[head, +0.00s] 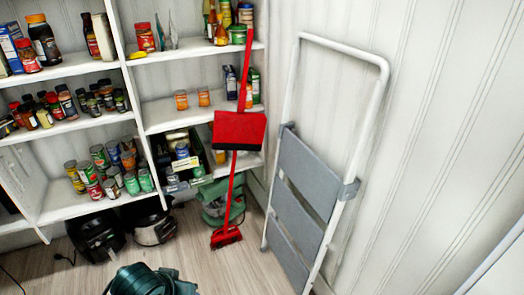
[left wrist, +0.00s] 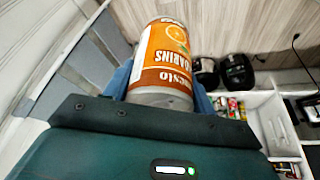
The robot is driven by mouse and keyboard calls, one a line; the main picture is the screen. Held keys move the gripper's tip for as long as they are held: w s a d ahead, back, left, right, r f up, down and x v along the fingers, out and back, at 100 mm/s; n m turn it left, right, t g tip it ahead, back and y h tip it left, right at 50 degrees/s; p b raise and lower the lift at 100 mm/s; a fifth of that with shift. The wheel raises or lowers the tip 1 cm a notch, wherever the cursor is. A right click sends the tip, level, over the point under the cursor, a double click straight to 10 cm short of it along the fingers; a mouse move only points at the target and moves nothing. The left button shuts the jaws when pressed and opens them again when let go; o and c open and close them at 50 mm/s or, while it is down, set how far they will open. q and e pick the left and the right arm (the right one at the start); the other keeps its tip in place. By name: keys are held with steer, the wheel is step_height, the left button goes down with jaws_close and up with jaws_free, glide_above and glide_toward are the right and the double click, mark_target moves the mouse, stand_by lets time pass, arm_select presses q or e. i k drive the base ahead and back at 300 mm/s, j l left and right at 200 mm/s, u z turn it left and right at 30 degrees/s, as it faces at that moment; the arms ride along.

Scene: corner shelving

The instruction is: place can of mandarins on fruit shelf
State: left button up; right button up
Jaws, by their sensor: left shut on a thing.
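The can of mandarins (left wrist: 165,55), with an orange and white label and a metal rim, fills the upper middle of the left wrist view. My left gripper (left wrist: 160,92) is shut on it, with a blue finger on each side. The can does not show in the head view, where only a dark green part of mine is at the bottom edge. In the head view, two small orange-labelled containers (head: 181,100) stand on a middle shelf (head: 165,119) of the corner unit, with bare board around them. I cannot read their labels. My right gripper is out of view.
A red dustpan (head: 239,131) and broom (head: 227,237) stand in front of the shelves' right end. A folded step ladder (head: 305,205) leans on the right wall. Several cans (head: 145,180) crowd a lower left shelf. Black appliances (head: 96,236) sit on the floor.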

mark_target(229, 107)
steer(key=i+j+z, duration=0.35)
steer(key=j+z, duration=0.15)
steer(key=i+j+z, duration=0.2)
steer(key=j, duration=0.2)
steer(key=j+z, duration=0.25)
steer(key=i+j+z, duration=0.1)
steer(key=j+z, duration=0.15)
steer(key=j, duration=0.25)
